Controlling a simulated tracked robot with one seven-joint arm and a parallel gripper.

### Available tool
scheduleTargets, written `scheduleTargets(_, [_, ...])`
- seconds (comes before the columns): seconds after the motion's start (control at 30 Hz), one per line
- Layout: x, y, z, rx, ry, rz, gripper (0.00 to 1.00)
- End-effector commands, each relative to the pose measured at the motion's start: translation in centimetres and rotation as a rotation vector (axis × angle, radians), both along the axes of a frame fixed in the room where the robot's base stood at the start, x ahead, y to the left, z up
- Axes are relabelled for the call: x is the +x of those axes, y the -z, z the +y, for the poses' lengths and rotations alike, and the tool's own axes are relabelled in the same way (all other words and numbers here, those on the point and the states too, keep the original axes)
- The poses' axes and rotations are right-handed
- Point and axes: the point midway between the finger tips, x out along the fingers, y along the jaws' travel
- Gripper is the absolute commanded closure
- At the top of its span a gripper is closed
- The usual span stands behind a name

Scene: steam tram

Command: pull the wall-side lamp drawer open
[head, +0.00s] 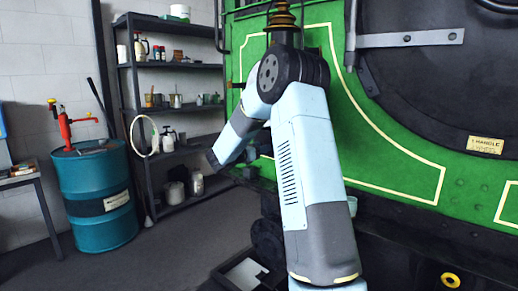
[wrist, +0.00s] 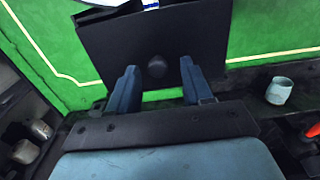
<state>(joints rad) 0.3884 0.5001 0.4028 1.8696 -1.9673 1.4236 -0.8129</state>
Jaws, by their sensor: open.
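In the wrist view, a dark box-like front (wrist: 112,42) stands against the green panel, with a round dark knob (wrist: 156,67) at its middle. I take it for the lamp drawer, but cannot tell if it is the wall-side one. My gripper (wrist: 158,79) is open, its two blue fingers pointing toward this front. The knob shows between the fingertips, with a gap on each side, and I see no contact. In the head view my arm hides this area, and neither the drawer nor the fingers can be made out.
A pale cup (wrist: 279,91) stands on the dark ledge to the right of the gripper. An orange-red handle (wrist: 318,131) shows at the right edge. In the head view, a blue drum (head: 92,200) with a red pump and a shelf rack (head: 178,66) stand left; floor between is clear.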

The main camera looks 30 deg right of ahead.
Motion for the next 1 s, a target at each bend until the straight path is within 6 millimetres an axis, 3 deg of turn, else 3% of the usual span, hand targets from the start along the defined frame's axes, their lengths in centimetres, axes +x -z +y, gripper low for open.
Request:
scheduleTargets(0.4, [0.25, -0.04, -0.63, -0.001, -0.001, 0.0, 0.5])
scheduleTargets(0.9, [0.15, -0.02, -0.74, 0.0, 0.002, 0.001, 0.98])
scheduleTargets(1.0, [0.12, 0.0, -0.8, 0.0, 0.003, 0.001, 1.0])
